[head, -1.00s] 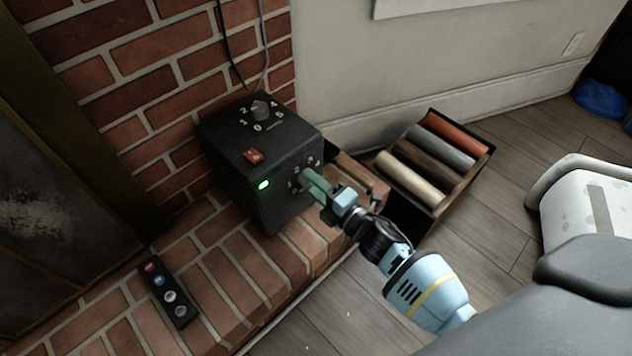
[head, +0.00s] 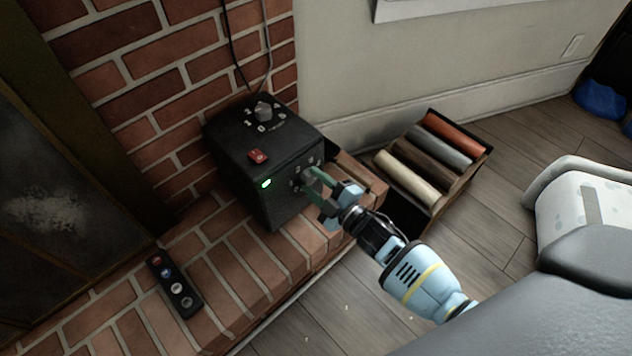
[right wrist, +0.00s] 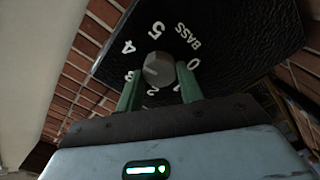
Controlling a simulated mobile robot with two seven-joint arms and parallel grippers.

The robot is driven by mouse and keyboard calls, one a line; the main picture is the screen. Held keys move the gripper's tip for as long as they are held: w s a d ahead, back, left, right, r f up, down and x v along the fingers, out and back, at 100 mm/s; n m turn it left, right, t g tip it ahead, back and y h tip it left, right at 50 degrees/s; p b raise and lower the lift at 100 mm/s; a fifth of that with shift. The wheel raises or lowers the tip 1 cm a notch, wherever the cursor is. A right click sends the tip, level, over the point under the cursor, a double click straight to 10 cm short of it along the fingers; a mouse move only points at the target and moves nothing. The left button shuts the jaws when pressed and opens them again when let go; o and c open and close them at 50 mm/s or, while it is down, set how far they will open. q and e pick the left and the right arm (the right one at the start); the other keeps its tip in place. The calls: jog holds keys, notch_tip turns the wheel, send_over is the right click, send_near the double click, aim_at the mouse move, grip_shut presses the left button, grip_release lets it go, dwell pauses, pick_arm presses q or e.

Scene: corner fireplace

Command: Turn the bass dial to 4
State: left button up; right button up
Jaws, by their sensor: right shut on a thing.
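The bass dial (right wrist: 158,68) is a round grey knob on the side of a black box (head: 240,170). In the right wrist view, white numbers 0 to 5 and the word BASS ring it. Its pointer is too unclear to read. My right gripper (head: 314,182) reaches in from the lower right in the head view. Its green fingers stand on either side of the knob and are shut on it. In the head view the fingers partly cover the dial. My left gripper is not in view.
The box stands on a brick hearth (head: 230,295). On its top are another dial (head: 263,111) and a red switch (head: 258,156); a green light (head: 265,184) glows. A black remote (head: 175,285) lies on the hearth. A crate (head: 462,184) of rolls stands right, beyond my arm.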

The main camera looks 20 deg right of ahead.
dwell(0.4)
jog(key=o, duration=1)
jog(key=p+v, duration=0.2)
jog(key=v, duration=0.5)
jog(key=shift+s+d, duration=0.2)
jog(key=shift+s, duration=0.15)
